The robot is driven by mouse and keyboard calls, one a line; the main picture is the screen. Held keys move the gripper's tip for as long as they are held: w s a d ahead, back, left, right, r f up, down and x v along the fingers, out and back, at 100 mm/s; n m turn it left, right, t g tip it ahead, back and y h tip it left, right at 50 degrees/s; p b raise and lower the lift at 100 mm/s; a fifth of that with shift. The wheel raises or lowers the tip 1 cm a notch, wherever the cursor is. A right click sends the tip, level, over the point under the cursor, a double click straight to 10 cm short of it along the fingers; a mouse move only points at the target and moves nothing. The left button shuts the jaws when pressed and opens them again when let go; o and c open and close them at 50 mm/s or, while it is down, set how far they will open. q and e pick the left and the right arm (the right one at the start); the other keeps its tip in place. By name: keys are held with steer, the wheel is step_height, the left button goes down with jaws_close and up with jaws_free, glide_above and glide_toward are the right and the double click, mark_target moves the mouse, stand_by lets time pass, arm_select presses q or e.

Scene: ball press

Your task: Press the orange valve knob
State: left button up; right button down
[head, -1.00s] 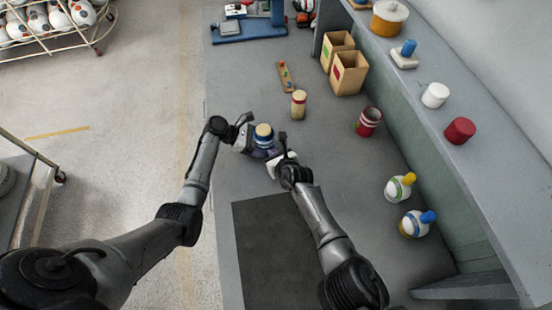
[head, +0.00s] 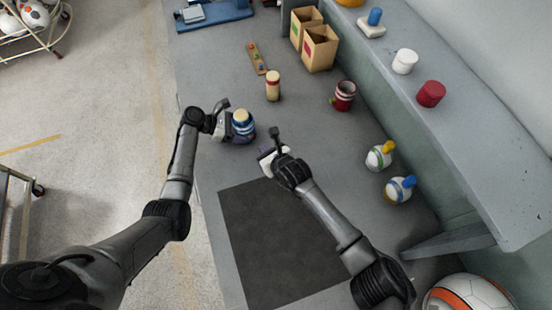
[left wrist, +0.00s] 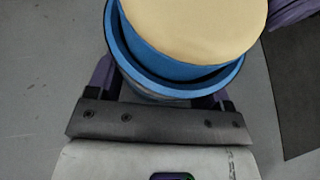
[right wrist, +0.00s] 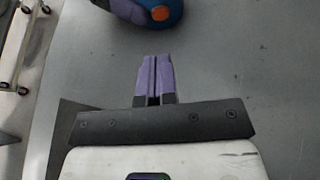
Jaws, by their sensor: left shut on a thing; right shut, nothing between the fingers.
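My left gripper (head: 229,131) is shut on a blue-and-white banded cylinder (head: 241,117) with a cream top. In the left wrist view the cylinder's cream top (left wrist: 195,25) and blue rim (left wrist: 160,82) fill the area between the fingers. The orange knob (right wrist: 160,13) shows in the right wrist view, a round spot on the blue side of the held cylinder (right wrist: 177,12), at the top edge. My right gripper (right wrist: 154,58) is shut and empty, pointing toward the knob with a clear gap. In the head view my right gripper (head: 264,153) is right of and below the cylinder.
A dark mat (head: 275,250) lies nearer on the bench. A cream-and-red cylinder (head: 272,87), a dark red striped can (head: 344,96), two round bottles with yellow (head: 379,157) and blue (head: 400,189) tops, and cardboard boxes (head: 320,48) stand beyond and right. A shelf (head: 470,130) runs along the right.

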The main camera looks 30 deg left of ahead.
arm_select(q)
steer(key=shift+s+f, duration=0.1)
steer(key=shift+f, duration=0.05)
arm_select(e)
steer(key=v, duration=0.6)
steer(key=shift+s+d, duration=0.15)
steer(key=shift+d, duration=0.15)
steer(key=shift+r, duration=0.2)
arm_select(q)
steer(key=o, duration=0.7)
steer(key=shift+o, duration=0.4)
steer(key=v, duration=1.2)
